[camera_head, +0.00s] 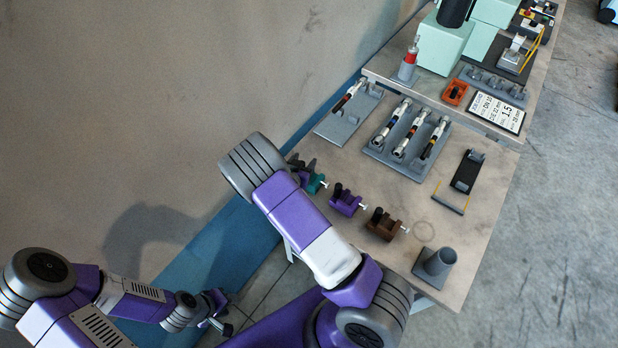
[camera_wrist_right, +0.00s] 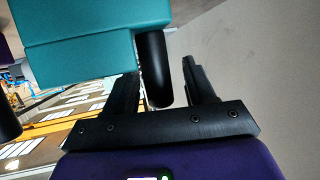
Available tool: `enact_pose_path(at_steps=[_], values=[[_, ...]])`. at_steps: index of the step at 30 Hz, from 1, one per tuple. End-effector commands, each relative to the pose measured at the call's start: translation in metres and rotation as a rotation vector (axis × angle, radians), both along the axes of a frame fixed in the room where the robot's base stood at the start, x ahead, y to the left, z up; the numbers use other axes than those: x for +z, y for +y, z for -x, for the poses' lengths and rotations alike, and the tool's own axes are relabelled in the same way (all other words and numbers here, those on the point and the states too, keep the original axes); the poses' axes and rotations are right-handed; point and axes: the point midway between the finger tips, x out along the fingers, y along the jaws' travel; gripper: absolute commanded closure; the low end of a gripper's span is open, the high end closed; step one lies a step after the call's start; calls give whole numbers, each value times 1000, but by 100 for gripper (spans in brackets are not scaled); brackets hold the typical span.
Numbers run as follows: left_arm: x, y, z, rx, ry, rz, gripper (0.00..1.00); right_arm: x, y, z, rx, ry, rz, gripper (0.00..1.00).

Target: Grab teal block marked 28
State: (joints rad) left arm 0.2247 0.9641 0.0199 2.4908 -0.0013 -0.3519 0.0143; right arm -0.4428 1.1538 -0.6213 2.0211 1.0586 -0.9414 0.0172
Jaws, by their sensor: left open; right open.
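The teal block (camera_head: 316,184) stands at the left edge of the workbench, partly hidden by my right arm; no number is readable on it. In the right wrist view the teal block (camera_wrist_right: 75,45) fills the upper left, with a black cylindrical knob (camera_wrist_right: 152,68) at its right side. My right gripper (camera_wrist_right: 162,78) is open, its two black fingers on either side of the knob with a gap visible; contact cannot be told. In the head view my right gripper (camera_head: 302,164) is mostly hidden behind its arm. My left gripper (camera_head: 216,309) is open and empty, low and off the bench.
A purple block (camera_head: 347,202) and a brown block (camera_head: 384,224) stand in a row beside the teal one. Grey racks (camera_head: 410,137) with pen-like tools and a black holder (camera_head: 467,172) lie further back.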

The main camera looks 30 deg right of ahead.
Motion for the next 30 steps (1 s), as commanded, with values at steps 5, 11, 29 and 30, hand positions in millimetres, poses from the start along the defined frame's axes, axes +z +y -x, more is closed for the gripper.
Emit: enact_pose_path(at_steps=[5, 11, 29, 30], values=[[0, 0, 0, 0, 0, 0, 57, -1, -2, -1, 0, 1, -1, 46], [0, 0, 0, 0, 0, 0, 57, -1, -2, -1, 1, 0, -1, 64], [0, 0, 0, 0, 0, 0, 57, 7, -1, -2, 1, -3, -1, 100], [1, 0, 0, 0, 0, 0, 57, 13, -1, -2, 1, -3, -1, 100]])
